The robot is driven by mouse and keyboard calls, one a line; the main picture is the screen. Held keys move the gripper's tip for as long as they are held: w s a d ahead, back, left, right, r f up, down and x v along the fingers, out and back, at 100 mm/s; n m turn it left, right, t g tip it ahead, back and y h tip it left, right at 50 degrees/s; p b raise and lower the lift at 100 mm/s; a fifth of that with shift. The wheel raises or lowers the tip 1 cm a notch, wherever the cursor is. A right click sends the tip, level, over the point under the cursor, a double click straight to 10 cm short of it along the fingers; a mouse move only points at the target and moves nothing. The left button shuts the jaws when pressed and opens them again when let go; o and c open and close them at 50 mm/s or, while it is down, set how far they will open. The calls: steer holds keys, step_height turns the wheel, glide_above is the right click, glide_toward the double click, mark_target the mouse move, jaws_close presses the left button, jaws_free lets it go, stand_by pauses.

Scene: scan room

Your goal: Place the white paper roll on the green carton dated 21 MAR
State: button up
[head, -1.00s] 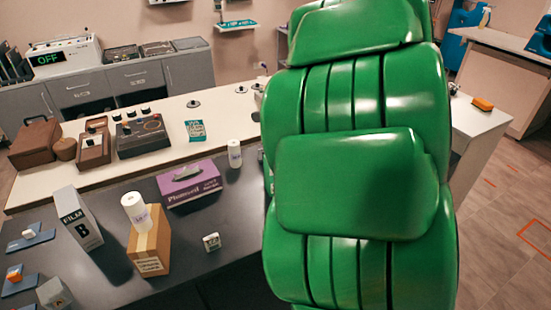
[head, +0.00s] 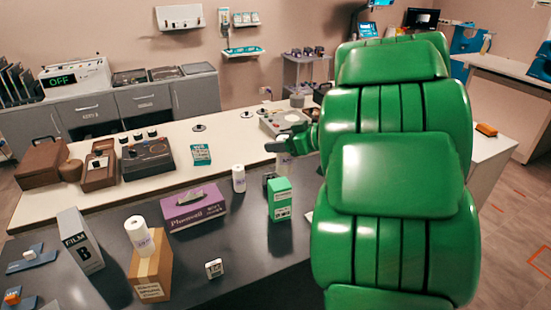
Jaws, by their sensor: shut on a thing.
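A green carton (head: 280,200) stands upright on the dark counter, left of my arm. Its white label is too small to read the date. My gripper (head: 284,150) is above and behind this carton, shut on a white paper roll (head: 285,162). The roll hangs below the fingers and is partly hidden. I cannot tell whether it touches the carton. Another white roll (head: 238,178) stands on the dark counter to the left. A further white roll (head: 139,234) stands on a brown carton (head: 150,275).
Brown cases and a teal-and-white box (head: 200,154) are on the pale ledge behind. My green arm hides the right side.

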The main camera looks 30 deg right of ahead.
steer(key=shift+w+d+f, duration=0.35)
steer(key=shift+w+f, duration=0.8)
steer(key=shift+f, duration=0.5)
steer(key=shift+w+d+f, duration=0.35)
steer(key=shift+w+f, duration=0.85)
steer(key=shift+f, duration=0.45)
steer(key=shift+w+d+f, duration=0.35)
steer(key=shift+w+f, duration=0.8)
steer(key=shift+f, duration=0.5)
steer(key=shift+f, duration=0.1)
steer(key=o, duration=1.1)
steer(key=v, duration=1.2)
